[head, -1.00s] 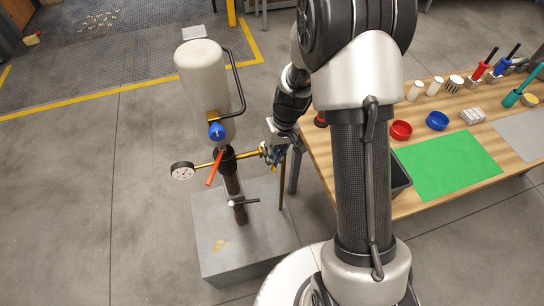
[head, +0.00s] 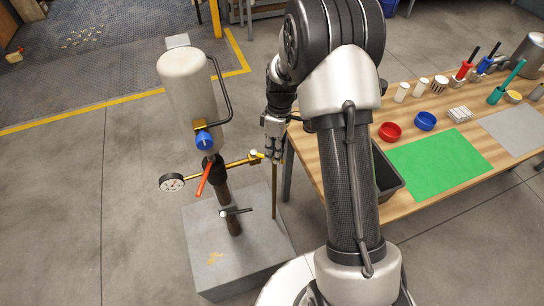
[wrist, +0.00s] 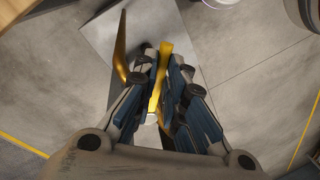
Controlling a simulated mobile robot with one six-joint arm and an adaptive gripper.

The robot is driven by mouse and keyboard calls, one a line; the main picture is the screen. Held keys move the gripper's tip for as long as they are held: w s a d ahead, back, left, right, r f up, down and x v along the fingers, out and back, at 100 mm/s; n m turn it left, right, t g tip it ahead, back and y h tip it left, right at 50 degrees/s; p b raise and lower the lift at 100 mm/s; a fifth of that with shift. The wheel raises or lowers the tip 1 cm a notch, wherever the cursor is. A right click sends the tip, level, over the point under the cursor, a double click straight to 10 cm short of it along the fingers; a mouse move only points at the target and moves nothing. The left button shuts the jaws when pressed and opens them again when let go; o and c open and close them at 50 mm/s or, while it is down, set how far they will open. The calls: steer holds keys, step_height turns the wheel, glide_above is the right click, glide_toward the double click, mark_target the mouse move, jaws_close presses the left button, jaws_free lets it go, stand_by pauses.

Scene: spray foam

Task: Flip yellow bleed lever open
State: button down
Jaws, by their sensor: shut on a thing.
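The yellow bleed lever (head: 257,155) is at the right end of the horizontal brass pipe (head: 239,161), in the head view. My gripper (head: 272,156) points down at that end. In the wrist view, a yellow bar, apparently the lever (wrist: 165,62), runs between the blue-padded fingers of my gripper (wrist: 166,77), which are shut on it. The fingers hide part of it, so its exact angle is hard to tell. The pipe joins a stand with a white tank (head: 186,82), a blue knob (head: 204,140) and a red-orange handle (head: 204,178).
A pressure gauge (head: 172,183) sits at the pipe's left end. The stand rests on a grey block (head: 207,258). A brown upright rod (head: 274,194) stands just below my gripper. A wooden table (head: 408,137) with cups, tools and a green mat (head: 440,163) is at right.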

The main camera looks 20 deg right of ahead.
steer(key=shift+w+d+n+g+h+p, duration=0.1)
steer(key=shift+w+d+n+h+p, duration=0.15)
steer(key=shift+w+n, duration=0.8)
steer(key=shift+w+d+n+g+h+p, duration=0.15)
steer(key=shift+w+n+p, duration=0.3)
steer(key=shift+n, duration=1.15)
steer(key=shift+w+d+n+g+h+p, duration=0.1)
steer(key=shift+w+d+n+h+p, duration=0.15)
steer(key=shift+w+n, duration=0.85)
steer(key=shift+s+n, duration=0.2)
steer(key=shift+n, duration=0.15)
steer(key=c, duration=1.7)
jaws_free()
steer(key=shift+o, duration=0.2)
steer(key=v, duration=1.2)
steer(key=shift+a, duration=0.15)
steer(key=shift+s+r, duration=0.1)
